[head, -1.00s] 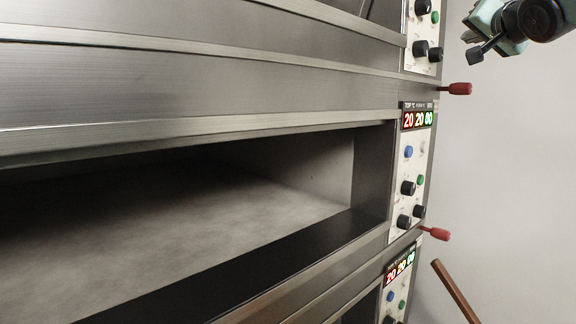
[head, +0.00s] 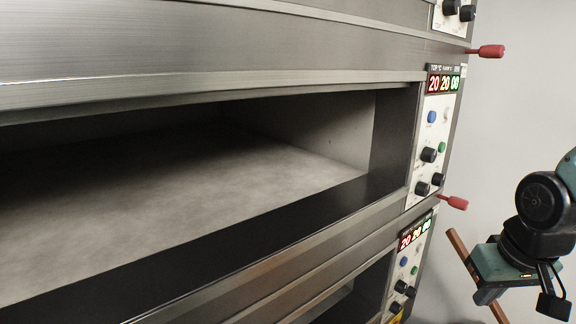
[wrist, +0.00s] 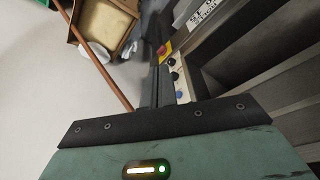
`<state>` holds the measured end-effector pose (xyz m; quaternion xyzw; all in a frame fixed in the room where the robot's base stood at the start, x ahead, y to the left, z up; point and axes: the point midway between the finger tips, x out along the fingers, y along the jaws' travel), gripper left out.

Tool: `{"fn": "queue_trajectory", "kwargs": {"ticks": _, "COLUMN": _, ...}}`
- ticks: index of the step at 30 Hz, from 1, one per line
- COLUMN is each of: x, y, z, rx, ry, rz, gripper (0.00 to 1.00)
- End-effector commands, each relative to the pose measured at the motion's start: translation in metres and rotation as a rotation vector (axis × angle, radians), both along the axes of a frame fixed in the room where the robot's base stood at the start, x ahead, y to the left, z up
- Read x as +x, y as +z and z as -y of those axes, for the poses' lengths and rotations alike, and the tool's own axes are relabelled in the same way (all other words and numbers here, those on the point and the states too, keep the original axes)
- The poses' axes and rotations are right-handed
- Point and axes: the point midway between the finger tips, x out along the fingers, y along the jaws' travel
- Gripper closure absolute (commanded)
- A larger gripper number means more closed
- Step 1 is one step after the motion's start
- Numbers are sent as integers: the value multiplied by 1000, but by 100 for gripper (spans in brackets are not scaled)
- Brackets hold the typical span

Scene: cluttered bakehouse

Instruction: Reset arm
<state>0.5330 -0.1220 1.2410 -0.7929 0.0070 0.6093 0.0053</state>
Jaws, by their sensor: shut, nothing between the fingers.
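My gripper (head: 497,270) is at the lower right of the head view, in front of the pale wall and right of the oven's control panels. In the wrist view its dark fingers (wrist: 156,84) are together and empty, pointing away from the camera. My gripper is apart from the oven front in the head view. The deck oven (head: 230,72) fills the left and middle, with its middle chamber (head: 200,185) open and empty.
Red-tipped handles (head: 487,51) stick out from the oven's right side. A wooden pole (head: 468,262) leans close behind my gripper in the head view. The wrist view shows a wooden crate (wrist: 74,38) with pale contents. Pale wall is clear at the upper right.

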Motion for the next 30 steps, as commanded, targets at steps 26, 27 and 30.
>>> {"fn": "queue_trajectory", "kwargs": {"ticks": 26, "x": -143, "y": -102, "z": -185, "rx": -34, "ry": 696, "rz": -233, "gripper": 100}}
{"fn": "queue_trajectory", "kwargs": {"ticks": 27, "x": -143, "y": -102, "z": -185, "rx": -34, "ry": 696, "rz": -233, "gripper": 100}}
{"fn": "queue_trajectory", "kwargs": {"ticks": 30, "x": -143, "y": -102, "z": -185, "rx": -34, "ry": 696, "rz": -233, "gripper": 100}}
